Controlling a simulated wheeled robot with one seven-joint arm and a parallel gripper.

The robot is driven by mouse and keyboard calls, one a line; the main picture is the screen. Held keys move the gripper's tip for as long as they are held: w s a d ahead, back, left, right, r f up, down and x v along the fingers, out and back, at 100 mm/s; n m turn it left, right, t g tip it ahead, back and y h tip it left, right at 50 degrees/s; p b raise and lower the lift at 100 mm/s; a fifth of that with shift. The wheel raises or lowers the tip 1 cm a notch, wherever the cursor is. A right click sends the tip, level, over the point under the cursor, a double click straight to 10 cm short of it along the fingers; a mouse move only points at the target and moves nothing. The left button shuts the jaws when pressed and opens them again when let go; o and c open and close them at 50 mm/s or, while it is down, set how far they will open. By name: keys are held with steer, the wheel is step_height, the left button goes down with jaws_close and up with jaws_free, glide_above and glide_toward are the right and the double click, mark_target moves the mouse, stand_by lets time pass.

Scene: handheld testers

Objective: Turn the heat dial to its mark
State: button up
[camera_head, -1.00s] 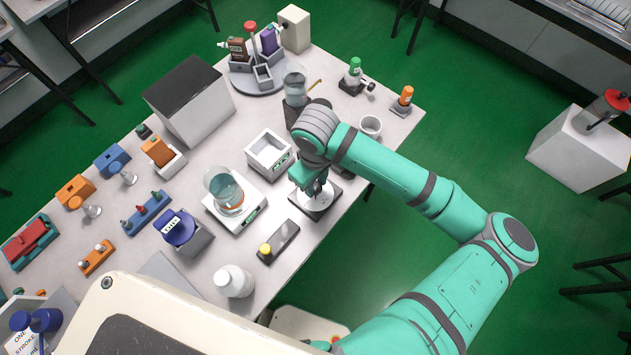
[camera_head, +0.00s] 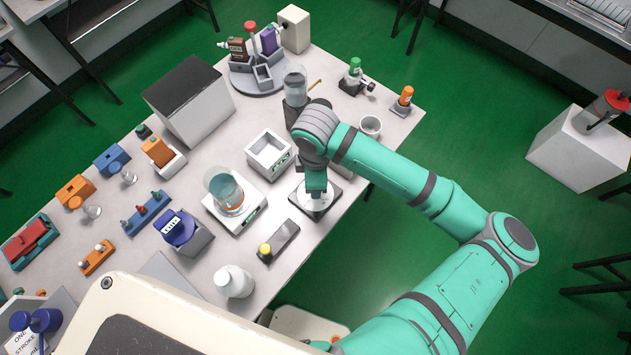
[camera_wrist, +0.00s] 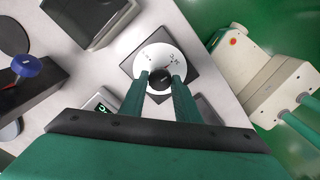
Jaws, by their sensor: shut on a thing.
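The heat dial is a small dark knob (camera_wrist: 159,80) at the centre of a white round scale plate (camera_wrist: 150,61) with dark marks, on a dark square base (camera_wrist: 191,75). In the head view the scale plate (camera_head: 306,202) shows near the table's right edge, partly covered by my gripper. My gripper (camera_wrist: 160,77) points down over the plate, its two green fingers on either side of the knob and shut on it. In the head view the knob is hidden behind my gripper (camera_head: 316,194). The small marks are too blurred to read.
A glass beaker with liquid (camera_head: 226,192) stands on a white scale (camera_head: 248,217) to the left. A white open box (camera_head: 268,150) is close behind it. A dark block with a yellow knob (camera_head: 279,241) lies in front.

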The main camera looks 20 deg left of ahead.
steer(key=shift+n, duration=0.3)
stand_by(0.4)
steer(key=o, duration=1)
steer(key=shift+o, duration=0.2)
steer(key=shift+r, duration=0.1)
step_height(320, 180, up, 11)
steer(key=shift+f, duration=0.2)
steer(key=shift+a, duration=0.1)
